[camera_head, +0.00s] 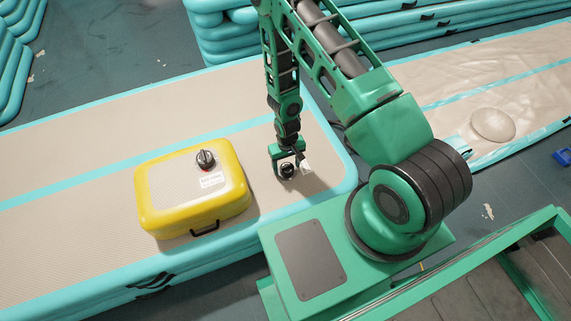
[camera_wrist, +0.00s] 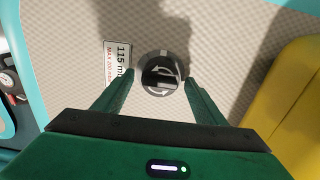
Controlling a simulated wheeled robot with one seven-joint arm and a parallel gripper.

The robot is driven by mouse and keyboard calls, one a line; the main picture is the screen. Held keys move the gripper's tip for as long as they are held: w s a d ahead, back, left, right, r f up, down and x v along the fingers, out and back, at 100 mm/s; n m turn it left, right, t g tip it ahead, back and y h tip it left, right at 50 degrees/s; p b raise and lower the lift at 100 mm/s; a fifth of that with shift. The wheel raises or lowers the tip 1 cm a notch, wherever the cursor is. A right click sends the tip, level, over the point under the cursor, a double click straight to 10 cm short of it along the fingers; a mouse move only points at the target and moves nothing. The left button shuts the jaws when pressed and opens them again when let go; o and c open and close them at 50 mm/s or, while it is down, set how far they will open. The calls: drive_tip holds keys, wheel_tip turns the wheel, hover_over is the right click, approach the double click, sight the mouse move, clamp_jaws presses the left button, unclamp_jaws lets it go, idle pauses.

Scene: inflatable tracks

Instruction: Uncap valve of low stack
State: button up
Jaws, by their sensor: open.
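The low stack (camera_head: 72,160) is a beige inflatable track with turquoise edges. Its valve cap (camera_wrist: 160,72) is a round dark knob with a curved arrow, set in the beige surface in the wrist view. In the head view the cap (camera_head: 287,170) shows just under my gripper. My gripper (camera_wrist: 155,80) is open and empty, with one green finger on each side of the cap in the picture. I cannot tell whether the fingertips are level with the cap or above it. A white label (camera_wrist: 117,62) reading 115 lies left of the cap.
A yellow case (camera_head: 190,190) with a black knob (camera_head: 205,159) on top sits on the track, left of my gripper. A tall stack of turquoise tracks (camera_head: 225,30) stands behind. A flat, wrinkled track (camera_head: 470,100) lies at the right. The track's left part is clear.

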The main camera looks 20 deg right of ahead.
drive_tip(key=c, duration=1.1)
drive_tip(key=n, duration=0.4)
drive_tip(key=shift+n, duration=0.6)
drive_tip(key=n, duration=0.4)
drive_tip(key=shift+s+a, duration=0.1)
drive_tip(key=shift+n, duration=0.6)
